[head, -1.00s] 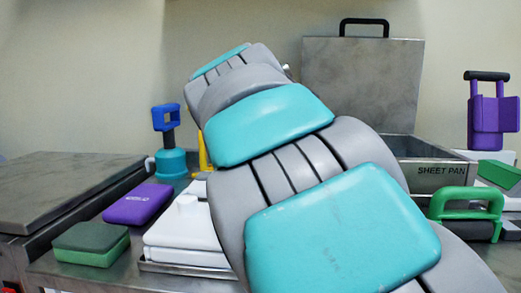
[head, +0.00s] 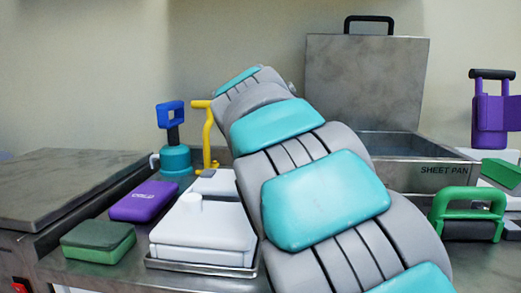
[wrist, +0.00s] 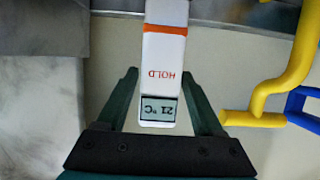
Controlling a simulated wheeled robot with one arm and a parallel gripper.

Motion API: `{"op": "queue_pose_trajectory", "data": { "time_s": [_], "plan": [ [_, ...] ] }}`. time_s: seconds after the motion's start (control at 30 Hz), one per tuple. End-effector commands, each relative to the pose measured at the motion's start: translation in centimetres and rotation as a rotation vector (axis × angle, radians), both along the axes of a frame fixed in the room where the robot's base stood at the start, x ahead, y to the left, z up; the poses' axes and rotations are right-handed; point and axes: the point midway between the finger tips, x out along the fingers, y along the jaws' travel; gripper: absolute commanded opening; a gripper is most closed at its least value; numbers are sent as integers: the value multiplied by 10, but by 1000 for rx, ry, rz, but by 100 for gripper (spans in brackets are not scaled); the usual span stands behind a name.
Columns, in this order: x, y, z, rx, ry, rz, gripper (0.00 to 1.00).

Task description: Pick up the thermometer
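The thermometer (wrist: 163,62) is white with an orange band, the word HOLD and a small display reading 21 °C, upside down in the wrist view. Its display end lies between the two dark green fingers of my gripper (wrist: 159,72). I cannot tell whether the thermometer is level with the fingertips in depth. In the head view my arm hides the thermometer and the gripper.
A yellow handled tool (head: 207,138) and a blue tool (head: 171,140) stand left of my arm. A white box (head: 204,232), purple block (head: 144,201) and green sponge (head: 98,241) are nearer.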

Motion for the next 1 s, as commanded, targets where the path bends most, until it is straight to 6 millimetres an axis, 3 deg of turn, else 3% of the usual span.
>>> {"op": "queue_pose_trajectory", "data": {
  "time_s": [0.07,0.57,1.0],
  "plan": [
    [0,0,0,0,0,0,58],
    [0,0,0,0,0,0,2],
    [0,0,0,0,0,0,0]
  ]
}}
